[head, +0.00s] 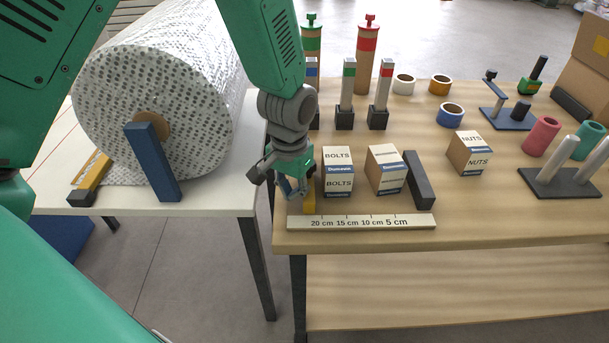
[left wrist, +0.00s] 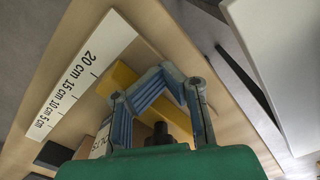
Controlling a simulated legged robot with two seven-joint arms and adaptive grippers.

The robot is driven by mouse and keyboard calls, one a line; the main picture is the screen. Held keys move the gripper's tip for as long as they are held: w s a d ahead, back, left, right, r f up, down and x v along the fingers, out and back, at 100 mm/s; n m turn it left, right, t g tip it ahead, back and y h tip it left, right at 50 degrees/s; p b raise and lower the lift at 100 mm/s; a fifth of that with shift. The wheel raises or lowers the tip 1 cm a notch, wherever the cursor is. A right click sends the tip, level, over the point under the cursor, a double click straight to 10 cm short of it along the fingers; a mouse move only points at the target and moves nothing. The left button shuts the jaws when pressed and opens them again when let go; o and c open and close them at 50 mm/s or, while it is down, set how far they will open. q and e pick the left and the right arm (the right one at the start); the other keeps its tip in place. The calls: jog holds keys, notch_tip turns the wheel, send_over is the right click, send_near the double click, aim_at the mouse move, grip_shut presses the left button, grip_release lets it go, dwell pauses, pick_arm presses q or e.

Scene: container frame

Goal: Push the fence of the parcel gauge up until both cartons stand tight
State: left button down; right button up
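The parcel gauge has a pale ruler (head: 361,222) along the table's front edge, a dark end block (head: 419,180) at right and a yellow fence (head: 309,203) at left. A BOLTS carton (head: 338,180) stands just right of the fence. A second carton (head: 386,170) stands between it and the end block, with a clear gap between the two cartons. My left gripper (head: 294,193) is low at the fence's left side and partly hides it. In the left wrist view its fingertips (left wrist: 163,73) come together, empty, beside the yellow fence (left wrist: 122,80). My right gripper is out of view.
A NUTS carton (head: 469,153) stands right of the gauge. Upright posts, tape rolls (head: 451,114) and stands fill the back and right. A white table (head: 215,200) with a large patterned roll (head: 155,85) is at left, across a narrow gap.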

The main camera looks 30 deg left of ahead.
aim_at(313, 190)
pick_arm(q)
jog(key=shift+w+d, duration=0.3)
jog(key=shift+d, duration=0.3)
jog(key=shift+w+d, duration=0.2)
jog(key=shift+d, duration=0.1)
jog(key=shift+w+p, duration=0.1)
jog(key=shift+p, duration=0.2)
jog(key=shift+d, duration=0.15)
jog(key=shift+w+d, duration=0.55)
jog(key=shift+d, duration=0.3)
jog(key=shift+w+d+p, duration=0.2)
jog(key=shift+w+d, duration=0.25)
jog(key=shift+d, duration=0.25)
jog(key=shift+w+d+p, duration=0.25)
jog(key=shift+w+d, duration=0.2)
jog(key=shift+d, duration=0.3)
jog(key=shift+w+d+p, duration=0.2)
jog(key=shift+w+d, duration=0.25)
jog(key=shift+d, duration=0.25)
jog(key=shift+s+a, duration=0.1)
jog(key=shift+a, duration=0.05)
jog(key=shift+s+a+p, duration=0.2)
jog(key=shift+a+p, duration=0.05)
jog(key=shift+p, duration=0.2)
